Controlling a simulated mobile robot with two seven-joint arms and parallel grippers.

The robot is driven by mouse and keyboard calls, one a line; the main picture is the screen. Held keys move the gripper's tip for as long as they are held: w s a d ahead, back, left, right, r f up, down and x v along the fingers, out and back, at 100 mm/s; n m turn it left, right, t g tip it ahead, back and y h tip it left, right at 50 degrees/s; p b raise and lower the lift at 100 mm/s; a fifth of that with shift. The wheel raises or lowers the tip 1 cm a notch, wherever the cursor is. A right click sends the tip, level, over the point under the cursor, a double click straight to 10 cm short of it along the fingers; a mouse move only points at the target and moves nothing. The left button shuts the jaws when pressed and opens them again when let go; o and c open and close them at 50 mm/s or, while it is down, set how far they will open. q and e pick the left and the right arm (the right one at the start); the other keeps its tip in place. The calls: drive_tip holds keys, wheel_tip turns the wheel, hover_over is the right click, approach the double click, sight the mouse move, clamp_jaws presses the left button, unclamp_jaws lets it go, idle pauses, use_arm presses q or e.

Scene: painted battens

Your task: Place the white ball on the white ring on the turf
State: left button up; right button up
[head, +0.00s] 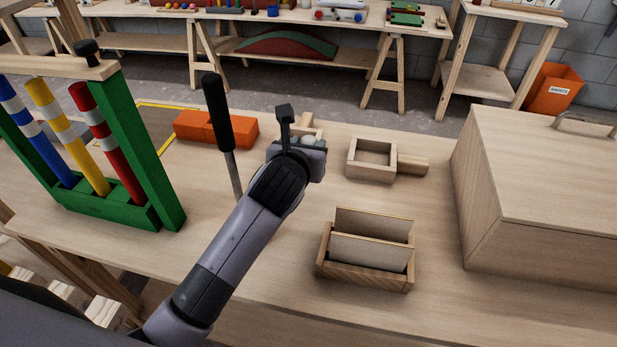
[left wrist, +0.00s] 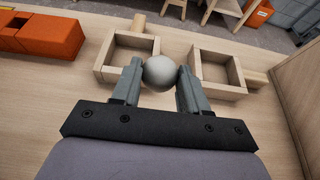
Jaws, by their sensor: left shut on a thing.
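The white ball (left wrist: 159,72) is between the two fingertips of my left gripper (left wrist: 159,84) in the left wrist view. The gripper is shut on it. In the head view my left gripper (head: 308,146) is over the middle of the wooden table, and its wrist and fingers largely hide the ball. I see no turf and no white ring in either view. My right gripper is not in view.
Two square wooden frames with handles, a left one (left wrist: 102,58) and a right one (head: 352,172), lie beyond the gripper.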

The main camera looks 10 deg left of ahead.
sight(307, 187)
use_arm(q)
wheel_tip(307, 187, down, 8)
drive_tip(key=shift+f+b, duration=0.1)
drive_tip(key=shift+b, duration=0.45)
drive_tip(key=shift+f, duration=0.15)
drive_tip(key=o, duration=1)
drive_tip(key=shift+o, duration=0.2)
